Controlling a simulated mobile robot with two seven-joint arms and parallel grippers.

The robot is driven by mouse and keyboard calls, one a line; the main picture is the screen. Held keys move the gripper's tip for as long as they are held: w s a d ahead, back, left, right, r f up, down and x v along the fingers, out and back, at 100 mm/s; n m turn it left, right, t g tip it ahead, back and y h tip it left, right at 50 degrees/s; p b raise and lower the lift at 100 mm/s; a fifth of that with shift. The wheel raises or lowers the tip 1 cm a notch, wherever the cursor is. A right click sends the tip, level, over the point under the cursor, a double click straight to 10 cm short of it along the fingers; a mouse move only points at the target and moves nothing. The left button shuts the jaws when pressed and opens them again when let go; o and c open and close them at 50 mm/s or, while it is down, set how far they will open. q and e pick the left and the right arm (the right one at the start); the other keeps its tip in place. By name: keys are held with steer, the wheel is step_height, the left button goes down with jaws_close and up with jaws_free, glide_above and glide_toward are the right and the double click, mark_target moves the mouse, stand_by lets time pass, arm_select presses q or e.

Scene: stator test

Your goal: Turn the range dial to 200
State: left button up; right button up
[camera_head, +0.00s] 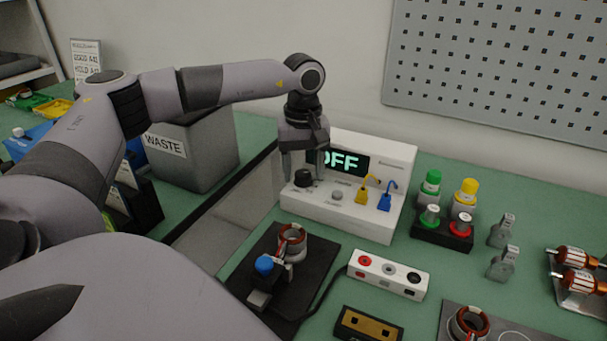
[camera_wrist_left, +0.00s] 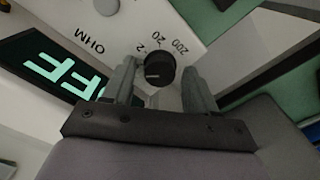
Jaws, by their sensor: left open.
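The range dial (camera_wrist_left: 160,68) is a black knob on the white meter (camera_head: 345,213), whose display (camera_head: 340,162) reads OFF. In the left wrist view the labels 2, 20 and 200 curve around the dial. Its white line points left, towards one finger and not at any of these three labels. My left gripper (camera_wrist_left: 160,64) is open, with one finger on each side of the dial; I see no clear contact. In the head view the left gripper (camera_head: 302,172) comes down over the dial (camera_head: 304,179). My right gripper is not in view.
Yellow (camera_head: 362,194) and blue (camera_head: 385,201) plugs stand in the meter's front, right of the dial. A grey waste bin (camera_head: 208,155) stands left. A black fixture (camera_head: 245,280) with a coil is in front. Several coloured terminals (camera_head: 442,233) stand right.

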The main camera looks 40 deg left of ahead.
mark_target(303, 173)
arm_select(q)
steer(key=shift+r, duration=0.1)
step_height(303, 173, up, 6)
steer(key=p, duration=0.5)
steer(key=shift+p, duration=0.4)
